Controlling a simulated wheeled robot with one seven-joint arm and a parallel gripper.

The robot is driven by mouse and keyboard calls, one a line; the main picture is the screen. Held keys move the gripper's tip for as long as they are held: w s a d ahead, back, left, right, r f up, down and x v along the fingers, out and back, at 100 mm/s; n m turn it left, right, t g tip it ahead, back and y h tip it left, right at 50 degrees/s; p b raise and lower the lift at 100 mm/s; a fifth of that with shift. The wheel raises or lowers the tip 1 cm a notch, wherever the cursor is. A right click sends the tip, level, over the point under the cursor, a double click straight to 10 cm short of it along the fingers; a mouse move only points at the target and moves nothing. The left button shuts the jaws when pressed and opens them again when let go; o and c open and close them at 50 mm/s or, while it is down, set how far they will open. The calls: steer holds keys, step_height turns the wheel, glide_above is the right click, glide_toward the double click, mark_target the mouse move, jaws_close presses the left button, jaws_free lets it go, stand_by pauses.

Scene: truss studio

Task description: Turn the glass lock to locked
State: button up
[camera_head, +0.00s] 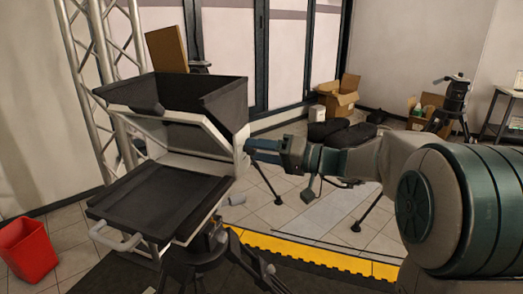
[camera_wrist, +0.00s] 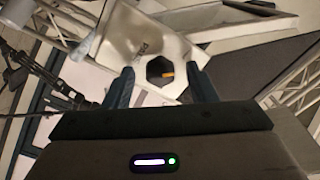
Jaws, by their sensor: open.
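The glass lock (camera_wrist: 157,66) is a dark, many-sided knob with an orange mark pointing to the right in the wrist view. It sits on a pale side plate (camera_wrist: 130,38) of the teleprompter-like rig (camera_head: 205,95). My gripper (camera_wrist: 158,80) is open, its two dark fingers apart on the left and right of the knob in the wrist view. I see no clear contact, and the depth between tips and knob is hard to tell. In the head view my gripper (camera_head: 252,151) reaches the rig's right side from the right, and the knob is hidden there.
The rig has a black hood and a flat black panel (camera_head: 160,190) on a tripod (camera_head: 205,250). A yellow floor strip (camera_head: 300,252) crosses in front. A red bin (camera_head: 28,250) stands at left. A metal truss (camera_head: 85,60) rises behind. Cardboard boxes (camera_head: 340,100) lie at the back.

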steer(key=c, duration=1)
steer(key=shift+o, duration=0.2)
steer(key=shift+m, duration=0.3)
steer(key=m+b, duration=0.2)
steer(key=m, duration=0.1)
steer(key=shift+f+m, duration=0.1)
steer(key=shift+m, duration=0.2)
steer(key=m, duration=0.4)
steer(key=m+p, duration=0.3)
steer(key=m, duration=0.6)
steer(key=shift+m, duration=0.4)
steer(key=shift+p, duration=0.35)
